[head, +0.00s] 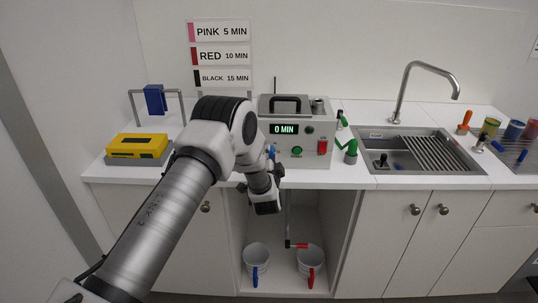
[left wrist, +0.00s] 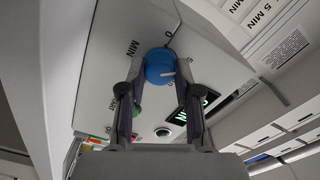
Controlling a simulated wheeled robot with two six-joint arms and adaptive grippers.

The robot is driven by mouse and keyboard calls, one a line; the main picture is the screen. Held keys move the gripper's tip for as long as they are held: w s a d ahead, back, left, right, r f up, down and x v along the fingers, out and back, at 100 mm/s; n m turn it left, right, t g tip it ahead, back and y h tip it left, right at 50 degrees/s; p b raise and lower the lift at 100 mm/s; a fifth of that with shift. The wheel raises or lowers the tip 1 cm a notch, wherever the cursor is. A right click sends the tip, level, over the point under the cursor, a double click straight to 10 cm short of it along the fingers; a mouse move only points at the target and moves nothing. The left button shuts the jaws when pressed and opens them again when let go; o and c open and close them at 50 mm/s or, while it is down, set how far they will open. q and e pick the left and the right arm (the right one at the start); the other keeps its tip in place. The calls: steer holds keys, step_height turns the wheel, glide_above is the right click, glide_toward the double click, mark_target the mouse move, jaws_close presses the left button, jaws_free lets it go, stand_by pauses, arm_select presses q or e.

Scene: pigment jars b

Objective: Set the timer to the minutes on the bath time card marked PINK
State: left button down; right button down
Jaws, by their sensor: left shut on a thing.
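The pink card (head: 220,31) on the wall reads PINK 5 MIN. The grey timer box (head: 318,152) stands on the counter, and its green display (head: 284,129) reads 0 MIN. The blue timer dial (left wrist: 158,66) has a white pointer line and sits on the box's front between printed minute marks. My left gripper (left wrist: 155,80) is shut on the dial, with one finger on each side of it. In the head view my left gripper (head: 271,160) is in front of the box, and my arm hides part of the box's left side.
Below the display are a green button (head: 297,151) and a red switch (head: 322,147). RED 10 MIN (head: 220,55) and BLACK 15 MIN (head: 222,77) cards hang below the pink one. A yellow device (head: 137,146) stands left, a sink (head: 420,150) right. Two buckets (head: 257,258) stand underneath.

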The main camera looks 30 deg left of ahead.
arm_select(q)
steer(key=shift+m, duration=0.4)
steer(key=c, duration=0.8)
jaws_free()
steer(key=shift+d, duration=0.1)
steer(key=v, duration=1.2)
